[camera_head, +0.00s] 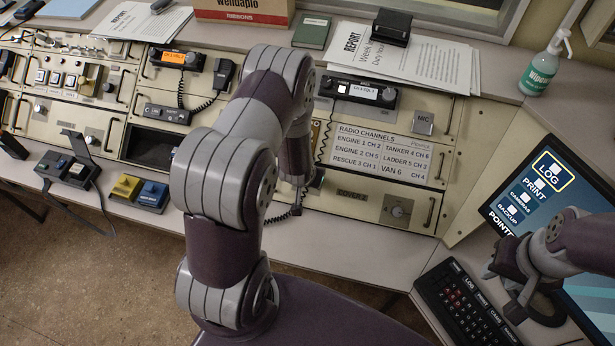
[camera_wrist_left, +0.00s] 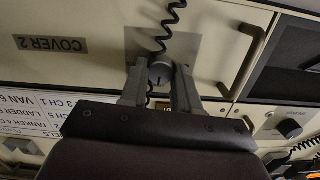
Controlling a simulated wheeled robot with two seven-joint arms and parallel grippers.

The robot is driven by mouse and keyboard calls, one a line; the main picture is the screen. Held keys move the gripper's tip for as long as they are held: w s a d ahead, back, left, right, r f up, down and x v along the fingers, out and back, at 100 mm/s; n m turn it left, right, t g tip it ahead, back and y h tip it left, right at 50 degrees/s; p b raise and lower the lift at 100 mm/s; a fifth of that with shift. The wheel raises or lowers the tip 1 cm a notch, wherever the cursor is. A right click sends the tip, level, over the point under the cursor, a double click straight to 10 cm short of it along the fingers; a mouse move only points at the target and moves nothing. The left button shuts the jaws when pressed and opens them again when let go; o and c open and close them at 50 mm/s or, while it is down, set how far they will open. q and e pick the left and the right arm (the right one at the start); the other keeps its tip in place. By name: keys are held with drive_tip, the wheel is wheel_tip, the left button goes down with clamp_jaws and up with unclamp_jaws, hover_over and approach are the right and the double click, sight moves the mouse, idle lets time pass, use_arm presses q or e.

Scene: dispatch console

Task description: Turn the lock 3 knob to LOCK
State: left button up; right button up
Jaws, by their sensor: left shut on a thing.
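My left gripper (camera_wrist_left: 158,82) has its two fingers on either side of a round grey knob (camera_wrist_left: 160,73) on the cream console panel and is shut on it. A label beside the knob is mostly hidden by the gripper, so its number and positions are not readable. In the head view my left arm reaches down to the panel, and its gripper (camera_head: 297,203) is small and hides this knob. Another knob (camera_head: 397,209) on a pale plate sits to the right of the "COVER 2" label (camera_head: 352,194). My right gripper (camera_head: 515,290) is near the keyboard; its jaws are unclear.
A coiled cord (camera_wrist_left: 172,18) hangs close to the held knob. A metal handle (camera_wrist_left: 246,62) stands beside it. The keyboard (camera_head: 462,305) and a lit screen (camera_head: 550,185) are at the right.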

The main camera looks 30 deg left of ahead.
use_arm(q)
drive_tip(key=shift+n, duration=0.5)
drive_tip(key=o, duration=1.1)
drive_tip(key=shift+c, duration=0.2)
drive_tip(key=shift+r, duration=0.15)
drive_tip(key=v, duration=1.2)
drive_tip(key=shift+s+r, duration=0.2)
drive_tip(key=shift+s, duration=0.05)
